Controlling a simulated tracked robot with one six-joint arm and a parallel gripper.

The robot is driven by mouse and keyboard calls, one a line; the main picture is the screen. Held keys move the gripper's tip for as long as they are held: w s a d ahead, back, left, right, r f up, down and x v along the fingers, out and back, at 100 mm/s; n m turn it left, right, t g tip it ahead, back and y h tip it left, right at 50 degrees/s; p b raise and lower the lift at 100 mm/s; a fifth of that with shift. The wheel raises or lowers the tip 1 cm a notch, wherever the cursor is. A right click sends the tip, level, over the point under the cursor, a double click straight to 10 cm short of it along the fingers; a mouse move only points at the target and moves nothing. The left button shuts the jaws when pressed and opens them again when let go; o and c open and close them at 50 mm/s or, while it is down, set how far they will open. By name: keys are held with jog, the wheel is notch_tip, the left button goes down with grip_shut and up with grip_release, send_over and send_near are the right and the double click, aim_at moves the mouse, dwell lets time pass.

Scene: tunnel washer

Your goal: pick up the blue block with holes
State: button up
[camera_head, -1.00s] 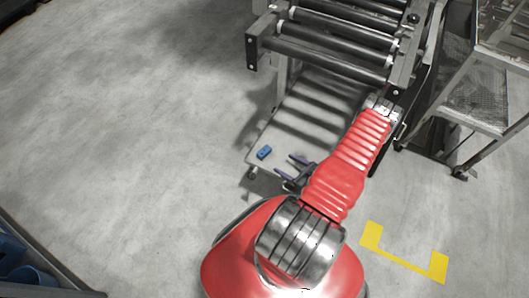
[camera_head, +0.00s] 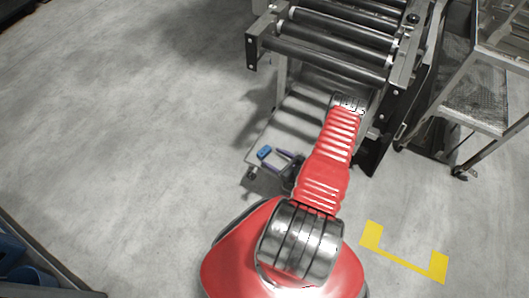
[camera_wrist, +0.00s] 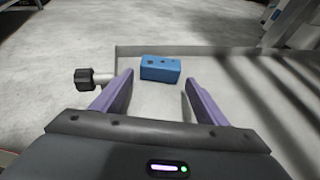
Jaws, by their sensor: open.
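The blue block with holes (camera_head: 264,152) lies on the pale low shelf (camera_head: 300,118) under the roller conveyor, near the shelf's front left corner. In the wrist view the blue block (camera_wrist: 160,69) shows dark holes in its top and lies just beyond my fingertips, roughly centred between them. My gripper (camera_head: 282,157) is open and empty, with its two purple fingers pointing at the block. The fingers also show in the wrist view (camera_wrist: 160,78), spread wider than the block. I cannot tell their exact height above the shelf.
The roller conveyor (camera_head: 335,42) stands above and behind the shelf. A dark knob (camera_wrist: 85,79) sticks out at the shelf's left edge in the wrist view. A metal rack (camera_head: 470,105) stands at the right.

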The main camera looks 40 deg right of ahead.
aim_at(267, 153)
jog(key=shift+w, duration=0.1)
jog(key=shift+x, duration=2.5)
jog(key=shift+r, duration=0.1)
jog(key=shift+c, duration=0.2)
jog(key=c, duration=0.8)
jog(key=shift+r, duration=0.15)
jog(key=shift+c, duration=0.2)
jog(key=shift+r, duration=4.85)
